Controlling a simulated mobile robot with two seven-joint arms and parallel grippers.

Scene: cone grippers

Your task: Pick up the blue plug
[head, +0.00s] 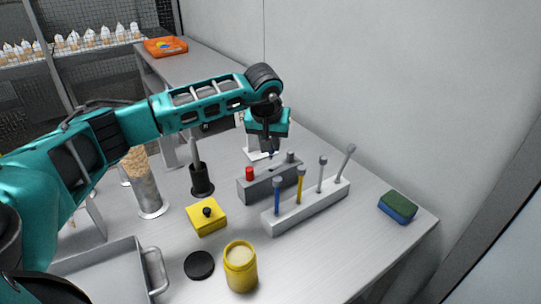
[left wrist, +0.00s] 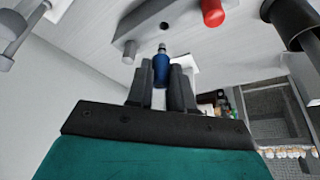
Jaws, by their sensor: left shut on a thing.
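The blue plug (left wrist: 161,70) has a blue body and a silver tip. It sits between the two fingers of my left gripper (left wrist: 161,88) in the left wrist view, and the gripper is shut on it. In the head view my left gripper (head: 269,150) points down over the grey plug block (head: 268,187), with only a small bit of blue showing below it. The plug's tip points at the block; I cannot tell for sure whether it is clear of it. A red plug (head: 249,173) and a grey plug (head: 291,157) stand in the block. My right gripper is not in view.
A light grey rack (head: 307,207) with several upright tools stands in front of the block. Nearby are a yellow box (head: 206,217), a yellow jar (head: 240,270), a black lid (head: 199,265), a black holder (head: 202,180), a metal tray (head: 100,270) and a sponge (head: 398,206).

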